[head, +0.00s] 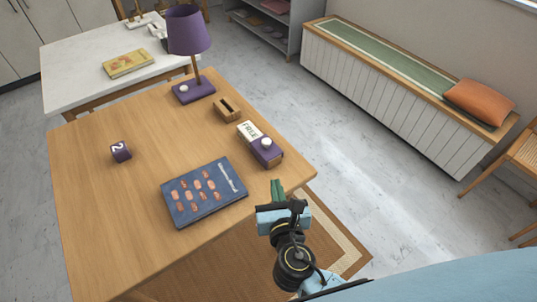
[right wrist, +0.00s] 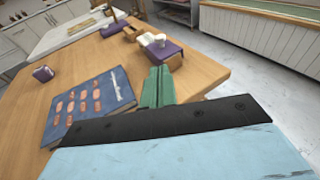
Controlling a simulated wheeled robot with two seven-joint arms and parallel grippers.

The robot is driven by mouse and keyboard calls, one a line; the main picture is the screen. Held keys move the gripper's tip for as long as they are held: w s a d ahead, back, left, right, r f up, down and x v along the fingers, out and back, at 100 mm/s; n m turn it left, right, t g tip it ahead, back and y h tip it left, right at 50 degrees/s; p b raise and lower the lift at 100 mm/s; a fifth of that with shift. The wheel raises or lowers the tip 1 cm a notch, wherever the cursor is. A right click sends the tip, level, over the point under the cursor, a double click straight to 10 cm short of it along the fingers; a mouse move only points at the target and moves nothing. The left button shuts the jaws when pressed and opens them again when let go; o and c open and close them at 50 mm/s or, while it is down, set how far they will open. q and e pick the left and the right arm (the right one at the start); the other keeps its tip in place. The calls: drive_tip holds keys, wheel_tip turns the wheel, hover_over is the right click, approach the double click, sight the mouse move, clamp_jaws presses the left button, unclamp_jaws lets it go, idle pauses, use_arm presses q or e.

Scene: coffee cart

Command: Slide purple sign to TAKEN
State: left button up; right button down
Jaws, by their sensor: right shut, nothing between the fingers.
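The purple sign (head: 265,152) is a purple sliding cover with a white knob on top, on a small block near the right edge of the wooden table. It sits at the near right end of the block, and the white face (head: 247,130) beside it reads FREE. No TAKEN word shows. In the right wrist view the purple cover (right wrist: 170,52) lies just beyond the fingertips. My right gripper (head: 277,187) has green fingers, shut and empty, on the near side of the sign and apart from it. My left gripper is out of view.
A dark blue book (head: 203,192) lies left of my right gripper. A small wooden slotted box (head: 227,108) and a purple lamp (head: 189,40) stand behind the sign. A purple numbered cube (head: 120,151) sits at the left. The table (head: 95,215) is otherwise clear.

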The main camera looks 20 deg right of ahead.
sight(267, 145)
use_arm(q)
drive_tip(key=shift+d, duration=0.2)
